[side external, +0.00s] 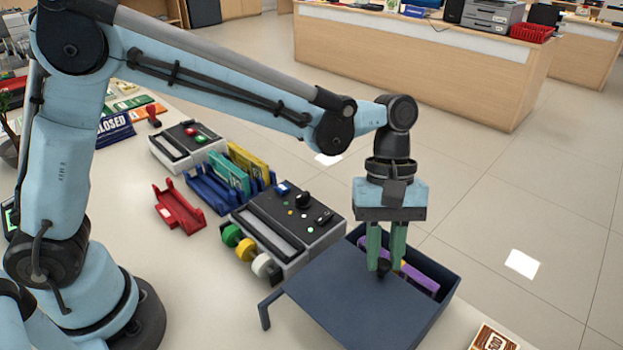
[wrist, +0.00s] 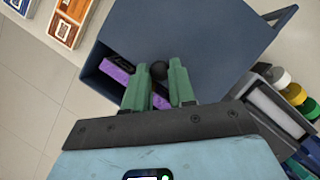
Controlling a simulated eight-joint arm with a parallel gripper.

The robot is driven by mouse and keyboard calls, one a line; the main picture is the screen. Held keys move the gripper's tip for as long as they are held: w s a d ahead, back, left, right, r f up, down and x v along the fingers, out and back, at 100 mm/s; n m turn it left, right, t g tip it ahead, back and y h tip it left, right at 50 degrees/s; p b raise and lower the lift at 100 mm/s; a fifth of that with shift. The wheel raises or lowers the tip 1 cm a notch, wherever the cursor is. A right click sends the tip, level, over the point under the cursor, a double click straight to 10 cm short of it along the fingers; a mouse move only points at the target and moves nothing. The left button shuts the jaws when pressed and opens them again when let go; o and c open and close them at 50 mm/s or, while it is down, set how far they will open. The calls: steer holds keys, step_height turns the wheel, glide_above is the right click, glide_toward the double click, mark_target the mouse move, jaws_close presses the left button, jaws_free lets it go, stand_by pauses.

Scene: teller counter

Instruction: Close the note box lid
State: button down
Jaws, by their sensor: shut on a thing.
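The note box (side external: 449,294) is dark blue and stands at the counter's edge, partly open, with a purple item (side external: 420,278) inside. Its lid (side external: 345,300) is a flat dark blue panel, which covers the near part of the box and reaches out past it toward the lower left. A black round knob (side external: 384,267) sits near the lid's edge by the opening. My gripper (side external: 385,266) points down with its green fingers shut on the knob. In the wrist view the knob (wrist: 159,71) shows between the fingertips, and the purple item (wrist: 118,78) shows in the gap beside the lid (wrist: 190,40).
A grey device with coloured rolls (side external: 290,222) stands left of the box. A blue rack with folders (side external: 228,182) and a red tray (side external: 179,206) lie farther left. A framed card (side external: 492,338) lies right of the box. Open floor lies beyond the counter.

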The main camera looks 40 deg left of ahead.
steer(key=w, duration=0.7)
steer(key=shift+w, duration=0.3)
steer(key=c, duration=1)
jaws_free()
steer(key=shift+o, duration=0.3)
steer(key=shift+r, duration=0.1)
steer(key=v, duration=1.2)
